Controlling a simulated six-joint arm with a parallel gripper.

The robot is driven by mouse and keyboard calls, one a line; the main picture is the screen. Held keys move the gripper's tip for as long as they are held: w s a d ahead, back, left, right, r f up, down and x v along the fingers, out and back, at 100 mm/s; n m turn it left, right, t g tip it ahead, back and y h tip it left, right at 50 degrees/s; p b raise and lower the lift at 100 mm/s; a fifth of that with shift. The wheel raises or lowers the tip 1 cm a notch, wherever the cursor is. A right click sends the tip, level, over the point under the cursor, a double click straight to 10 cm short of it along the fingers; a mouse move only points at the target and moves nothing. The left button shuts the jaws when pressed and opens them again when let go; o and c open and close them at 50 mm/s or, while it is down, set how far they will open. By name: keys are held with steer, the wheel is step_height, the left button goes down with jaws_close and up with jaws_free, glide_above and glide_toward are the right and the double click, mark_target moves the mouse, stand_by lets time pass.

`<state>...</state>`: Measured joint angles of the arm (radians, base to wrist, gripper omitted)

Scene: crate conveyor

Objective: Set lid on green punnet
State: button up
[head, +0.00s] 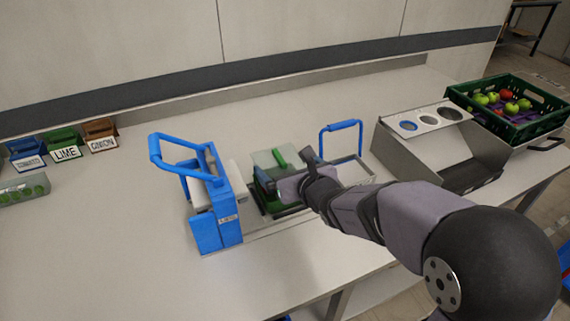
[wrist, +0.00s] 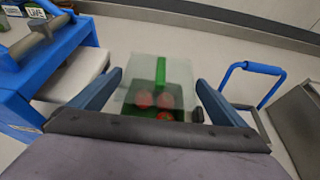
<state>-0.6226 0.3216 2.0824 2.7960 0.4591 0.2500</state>
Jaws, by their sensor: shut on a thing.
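The lid (head: 268,158) is a clear, pale plate with a green bar on top. My gripper (head: 296,170) is shut on it. In the wrist view the lid (wrist: 136,66) lies between the two fingers of my gripper (wrist: 158,88), which stand at its left and right sides. The green punnet (head: 262,181) is beneath the lid, in the blue-framed device. Red round fruit (wrist: 143,99) shows through the lid. Whether the lid touches the punnet's rim, I cannot tell. My wrist hides part of the punnet.
A blue machine (head: 217,220) with a raised handle stands just left of the punnet, and a blue hoop (head: 343,126) rises behind right. A metal chute (head: 432,140) and a green crate (head: 536,128) of apples are at right. Labelled bins (head: 64,145) stand far left. The front bench is clear.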

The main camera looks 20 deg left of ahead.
step_height(320, 180, down, 6)
steer(key=b, duration=0.3)
steer(key=shift+r, duration=0.15)
steer(key=shift+f+b, duration=0.25)
steer(key=shift+b, duration=0.4)
steer(key=shift+s+d+f+b, duration=0.15)
steer(key=shift+s+d+b, duration=0.05)
steer(key=shift+b, duration=0.25)
stand_by(0.8)
steer(key=o, duration=0.6)
steer(key=shift+o, duration=0.2)
steer(key=shift+r, duration=0.2)
steer(key=shift+r+p, duration=1.65)
steer(key=shift+r, duration=1.8)
